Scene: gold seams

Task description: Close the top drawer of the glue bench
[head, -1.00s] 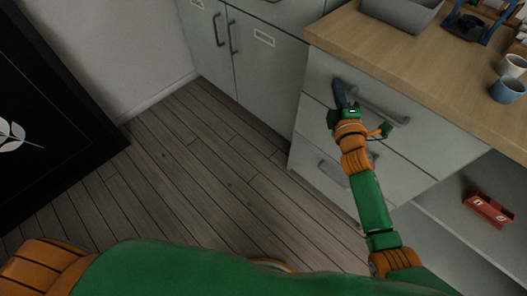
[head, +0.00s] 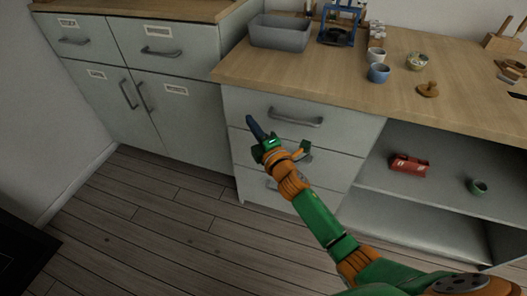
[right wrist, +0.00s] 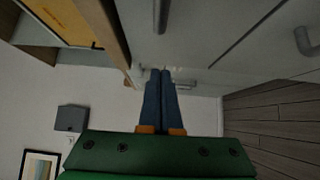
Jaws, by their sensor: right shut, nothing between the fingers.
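The glue bench has a wooden top (head: 330,82) and a stack of pale grey drawers below it. The top drawer (head: 345,131) has a grey bar handle (head: 296,121). Its front looks flush or almost flush with the bench; a small gap cannot be ruled out. My right gripper (head: 252,122) is shut and empty, in front of the top drawer's left part, left of the handle. Whether it touches the front is unclear. In the right wrist view its blue fingers (right wrist: 160,82) are together, close to pale furniture fronts. My left gripper is out of view.
A grey bin (head: 280,36), a blue cup (head: 378,73) and several small items stand on the bench top. Open shelves at right hold a red box (head: 409,165) and a green cup (head: 478,187). Cabinets (head: 150,105) stand at left. The wooden floor (head: 150,230) in front is clear.

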